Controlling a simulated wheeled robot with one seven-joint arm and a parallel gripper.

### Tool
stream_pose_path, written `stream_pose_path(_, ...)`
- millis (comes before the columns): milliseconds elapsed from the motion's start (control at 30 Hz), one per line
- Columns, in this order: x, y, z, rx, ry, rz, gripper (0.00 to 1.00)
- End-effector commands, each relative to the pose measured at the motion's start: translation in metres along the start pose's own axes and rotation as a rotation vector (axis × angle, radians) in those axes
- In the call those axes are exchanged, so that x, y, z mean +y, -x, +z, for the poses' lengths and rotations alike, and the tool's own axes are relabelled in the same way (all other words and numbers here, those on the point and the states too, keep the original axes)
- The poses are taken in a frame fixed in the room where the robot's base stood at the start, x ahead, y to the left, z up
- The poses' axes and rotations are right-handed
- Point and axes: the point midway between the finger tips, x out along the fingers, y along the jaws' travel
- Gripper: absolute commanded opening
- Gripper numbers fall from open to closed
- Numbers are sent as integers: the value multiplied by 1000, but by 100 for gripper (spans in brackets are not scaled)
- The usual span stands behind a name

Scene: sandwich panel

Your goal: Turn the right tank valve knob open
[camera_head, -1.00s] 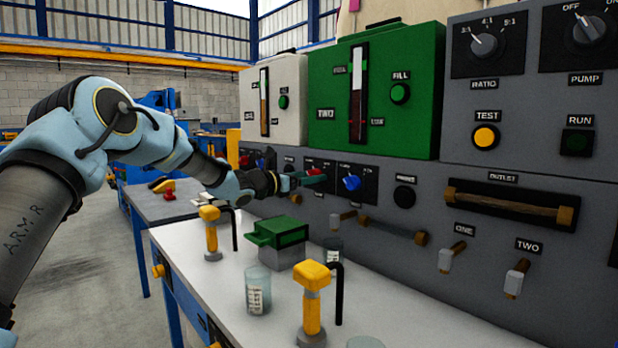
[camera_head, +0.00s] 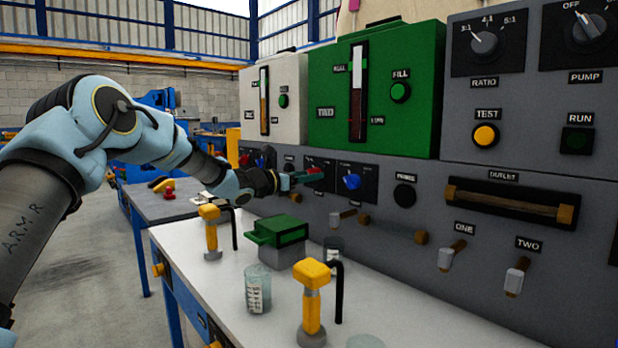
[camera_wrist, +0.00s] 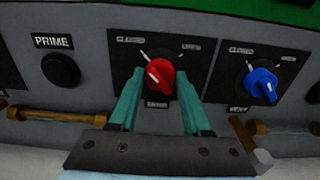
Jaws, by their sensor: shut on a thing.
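A red knob (camera_wrist: 160,78) sits on a dark plate in the middle of the wrist view, with a white mark on its left side. My gripper (camera_wrist: 158,90) has its two teal fingers on either side of this knob and is shut on it. A blue knob (camera_wrist: 261,86) is on the neighbouring plate to the right, clear of the fingers. In the head view my gripper (camera_head: 308,176) is at the panel below the green tank (camera_head: 420,120), largely covering the red knob. The blue knob (camera_head: 351,182) shows to its right.
A PRIME button (camera_wrist: 60,70) is left of the red knob. The white tank (camera_head: 300,100) is left of the green one.

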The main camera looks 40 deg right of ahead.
Motion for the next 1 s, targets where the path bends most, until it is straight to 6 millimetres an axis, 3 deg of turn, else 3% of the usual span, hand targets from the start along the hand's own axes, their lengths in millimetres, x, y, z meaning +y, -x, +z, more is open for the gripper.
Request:
stream_pose_path(367, 1, 0, -8, -2, -186, 2, 0)
stream_pose_path(1000, 1, 1, -7, -1, -787, 2, 0)
